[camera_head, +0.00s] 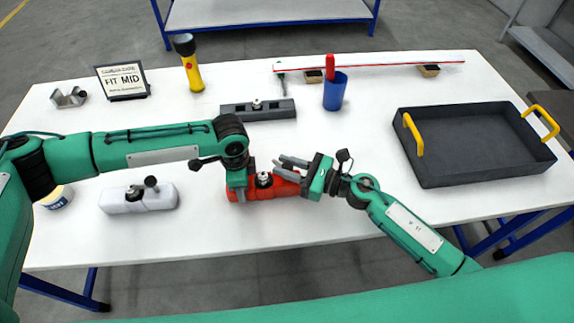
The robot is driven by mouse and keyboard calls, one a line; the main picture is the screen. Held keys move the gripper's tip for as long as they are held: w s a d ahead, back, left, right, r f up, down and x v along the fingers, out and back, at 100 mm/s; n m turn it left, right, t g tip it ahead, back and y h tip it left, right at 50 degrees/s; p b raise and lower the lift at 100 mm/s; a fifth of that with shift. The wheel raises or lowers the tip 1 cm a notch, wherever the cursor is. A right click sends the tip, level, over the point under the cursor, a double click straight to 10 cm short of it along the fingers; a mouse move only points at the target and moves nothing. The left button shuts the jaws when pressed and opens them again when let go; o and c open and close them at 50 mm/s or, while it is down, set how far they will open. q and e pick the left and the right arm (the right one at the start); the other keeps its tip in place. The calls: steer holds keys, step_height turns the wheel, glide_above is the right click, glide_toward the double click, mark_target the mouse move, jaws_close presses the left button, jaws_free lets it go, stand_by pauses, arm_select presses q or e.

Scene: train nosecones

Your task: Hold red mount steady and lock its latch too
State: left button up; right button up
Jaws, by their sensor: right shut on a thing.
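The red mount (286,189) lies on the white table near its front edge, between my two grippers. A dark latch with a round metal piece (264,181) sits on its top; its exact position is too small to tell. My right gripper (284,168) comes in from the right and is shut on the red mount at its right part, fingers pointing left. My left gripper (240,193) points down at the mount's left end and covers part of it. Its fingers are mostly hidden, so I cannot tell whether they are open or shut.
A white mount (115,201) stands left and a grey mount (240,110) behind. A blue cup (336,95) holds a red item. A dark tray (470,178) with yellow handles fills the right.

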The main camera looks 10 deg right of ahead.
steer(key=n+g+y, duration=0.1)
steer(key=n+g, duration=0.1)
steer(key=g, duration=0.2)
steer(key=n+g+y, duration=0.1)
steer(key=n+g, duration=0.2)
steer(key=g, duration=0.1)
steer(key=shift+f+n, duration=0.1)
steer(key=shift+n, duration=0.2)
steer(key=shift+n+g+h, duration=0.3)
steer(key=shift+n+g, duration=0.85)
steer(key=shift+g, duration=0.75)
steer(key=shift+n+g+h, duration=0.3)
steer(key=shift+n+g, duration=0.85)
steer(key=shift+g, duration=0.75)
steer(key=o, duration=1)
steer(key=v, duration=1.2)
steer(key=shift+w, duration=0.15)
